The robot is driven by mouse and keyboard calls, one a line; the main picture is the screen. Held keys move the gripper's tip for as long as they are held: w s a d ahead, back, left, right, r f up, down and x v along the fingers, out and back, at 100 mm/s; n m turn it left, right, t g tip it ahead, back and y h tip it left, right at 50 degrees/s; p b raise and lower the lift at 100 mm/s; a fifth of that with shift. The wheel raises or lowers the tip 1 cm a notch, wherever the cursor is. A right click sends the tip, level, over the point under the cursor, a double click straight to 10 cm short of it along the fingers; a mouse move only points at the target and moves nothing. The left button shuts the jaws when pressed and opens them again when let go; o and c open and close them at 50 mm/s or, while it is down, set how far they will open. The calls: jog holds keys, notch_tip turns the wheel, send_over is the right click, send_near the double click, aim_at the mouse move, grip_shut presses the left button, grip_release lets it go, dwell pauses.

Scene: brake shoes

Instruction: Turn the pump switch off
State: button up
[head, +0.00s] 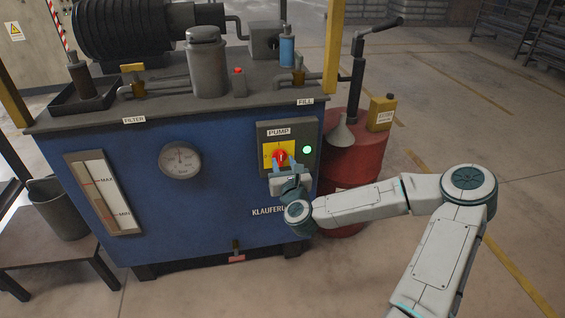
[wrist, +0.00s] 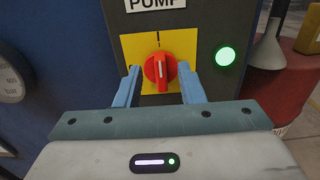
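The pump switch is a red rotary knob (wrist: 159,72) on a yellow plate (wrist: 185,43) under the PUMP label. It also shows in the head view (head: 281,157) on the front of the blue machine. Its white mark points about straight up in the wrist view. A round green lamp (wrist: 226,56) to its right is lit. My gripper (wrist: 158,76) is at the panel with its two blue fingers apart, one on each side of the knob. Gaps show between the fingers and the knob, and I cannot see contact.
The blue machine (head: 225,205) has a round gauge (head: 180,160) and a level window (head: 103,192) left of the panel. A red drum (head: 352,150) with a funnel and hand pump stands right of it, close behind my arm. The floor at right is open.

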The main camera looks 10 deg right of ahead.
aim_at(280, 158)
jog(key=shift+w, duration=1.35)
jog(key=shift+c, duration=0.2)
grip_shut()
